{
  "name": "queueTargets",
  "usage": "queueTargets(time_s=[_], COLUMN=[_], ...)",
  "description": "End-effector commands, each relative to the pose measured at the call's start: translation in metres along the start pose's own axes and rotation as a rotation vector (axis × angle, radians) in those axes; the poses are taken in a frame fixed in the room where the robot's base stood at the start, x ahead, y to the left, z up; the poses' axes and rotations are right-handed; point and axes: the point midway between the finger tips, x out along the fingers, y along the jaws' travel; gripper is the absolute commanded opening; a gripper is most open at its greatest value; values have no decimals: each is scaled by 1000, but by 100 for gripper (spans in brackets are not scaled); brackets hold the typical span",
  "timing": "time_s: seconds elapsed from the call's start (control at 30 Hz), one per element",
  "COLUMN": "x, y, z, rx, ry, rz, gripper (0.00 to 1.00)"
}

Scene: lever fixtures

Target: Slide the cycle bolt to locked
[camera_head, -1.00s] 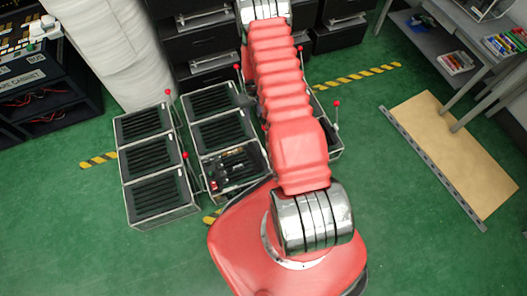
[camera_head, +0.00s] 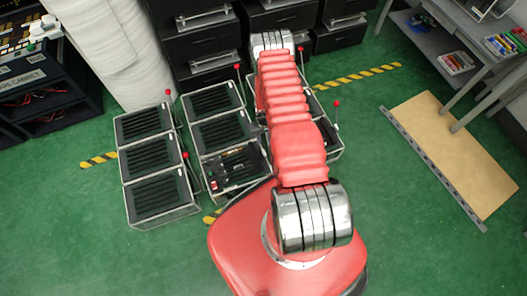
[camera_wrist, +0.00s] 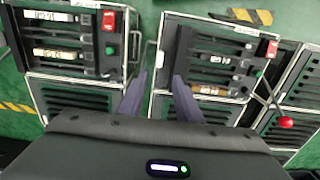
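My gripper (camera_wrist: 158,98) is open in the wrist view. Its two dark fingers stand apart with nothing seen between them, over the gap between two lever fixtures. The left fixture (camera_wrist: 72,35) has dark slots with upside-down labels, a red block and a green button. The right fixture (camera_wrist: 215,65) has similar slots, a red block, a green button and an orange-brown bar. I cannot tell which part is the cycle bolt, and its label is not readable. In the head view a fixture with parts on it (camera_head: 235,168) stands left of my arm; my gripper is hidden there.
Slatted crates (camera_head: 160,195) stand left of my arm, with red-knobbed levers beside them. A red lever knob (camera_wrist: 286,122) is right of the right fixture. Black drawers (camera_head: 205,45) stand behind. A tan board (camera_head: 450,160) lies on the green floor at right, which is otherwise mostly clear.

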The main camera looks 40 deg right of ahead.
Motion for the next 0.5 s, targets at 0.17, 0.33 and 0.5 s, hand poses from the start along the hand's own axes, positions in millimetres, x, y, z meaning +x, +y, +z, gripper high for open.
queueTargets(time_s=[0.17, 0.33, 0.5], x=[11, 27, 46], y=[0, 0, 0], z=[1, 1, 1], rx=[0, 0, 0], ry=[-2, -2, -2], rz=[0, 0, 0], gripper=[31, 31, 31])
